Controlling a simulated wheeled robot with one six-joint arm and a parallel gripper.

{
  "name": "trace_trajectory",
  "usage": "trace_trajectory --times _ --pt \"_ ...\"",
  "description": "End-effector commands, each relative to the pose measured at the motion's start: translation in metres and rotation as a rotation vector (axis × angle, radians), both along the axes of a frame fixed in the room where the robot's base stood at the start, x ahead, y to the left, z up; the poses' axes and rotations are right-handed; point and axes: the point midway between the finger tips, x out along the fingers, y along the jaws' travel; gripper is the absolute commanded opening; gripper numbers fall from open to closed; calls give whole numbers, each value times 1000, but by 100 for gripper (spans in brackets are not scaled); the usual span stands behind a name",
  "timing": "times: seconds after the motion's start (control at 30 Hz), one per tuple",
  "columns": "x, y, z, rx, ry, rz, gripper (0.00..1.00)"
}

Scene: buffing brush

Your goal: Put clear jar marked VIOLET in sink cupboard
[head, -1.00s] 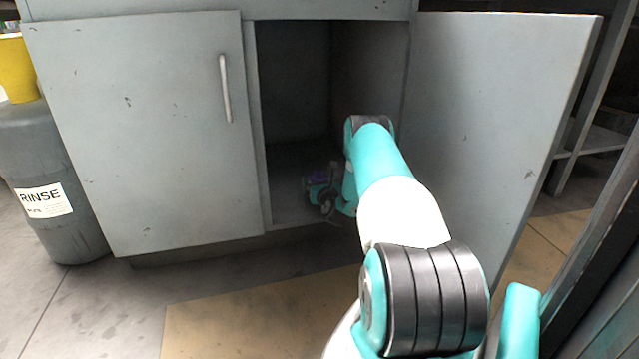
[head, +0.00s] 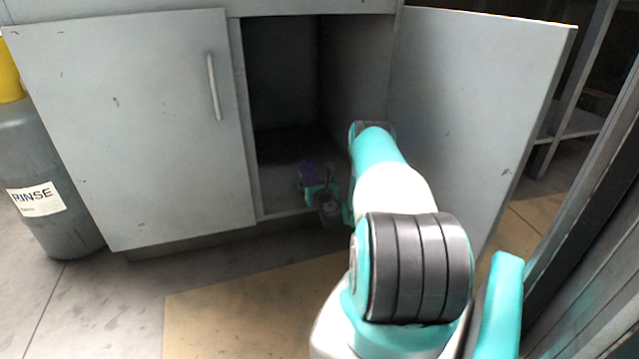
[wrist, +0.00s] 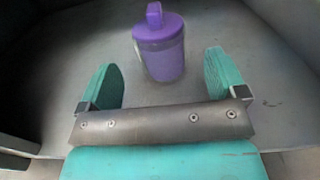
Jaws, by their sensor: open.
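The clear jar with a purple lid and purple contents (wrist: 160,58) stands upright on the cupboard floor in the wrist view. No VIOLET marking can be read. The jar stands just beyond and between the fingertips, with clear space to both sides. In the head view my gripper (head: 316,190) is at the cupboard opening, partly hidden by my arm.
The right door (head: 470,110) stands wide open beside my arm. The left door (head: 130,130) is shut. A grey RINSE drum (head: 45,180) stands at the left. A dark metal frame (head: 590,190) rises at the right. The cupboard floor (wrist: 215,110) around the jar looks clear.

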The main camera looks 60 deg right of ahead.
Motion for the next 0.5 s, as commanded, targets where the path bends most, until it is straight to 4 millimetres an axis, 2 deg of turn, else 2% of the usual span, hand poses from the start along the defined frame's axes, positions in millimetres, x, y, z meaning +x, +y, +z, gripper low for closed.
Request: trace_trajectory --times 0.03,0.5 --pt "-2 1 10 3 0 -1 90" --pt "-24 21 10 1 1 -1 90"
